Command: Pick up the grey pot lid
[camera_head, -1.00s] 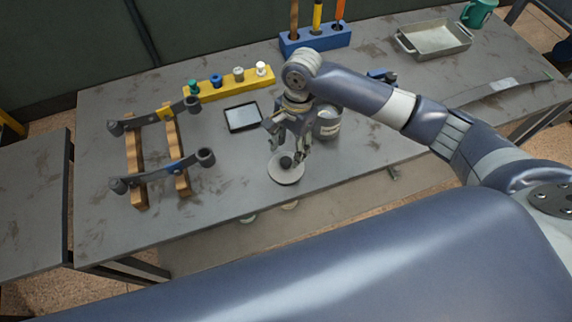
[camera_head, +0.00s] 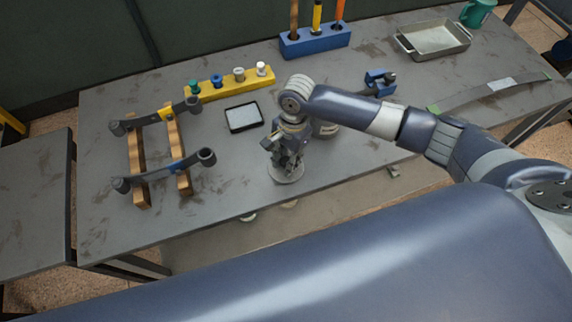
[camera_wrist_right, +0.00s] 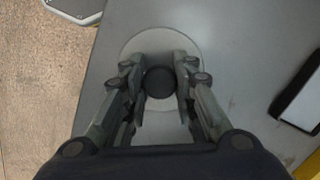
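The grey pot lid (camera_head: 286,175) lies flat near the front edge of the table. It is a pale disc with a round dark knob (camera_wrist_right: 160,83). My right gripper (camera_head: 284,160) is low over the lid, pointing down. In the right wrist view its fingers (camera_wrist_right: 161,80) stand on both sides of the knob, with the left finger very close to it. They look open around the knob, not clamped. The head view hides the knob behind the gripper. The grey pot (camera_head: 326,129) stands just behind, mostly hidden by my right arm. My left gripper is not in view.
A black-framed tablet (camera_head: 243,117) lies left of the pot. A yellow peg block (camera_head: 230,84) and a blue tool holder (camera_head: 315,40) stand behind. A wooden rack with grey bars (camera_head: 137,160) is at the left. A metal tray (camera_head: 435,40) sits far right.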

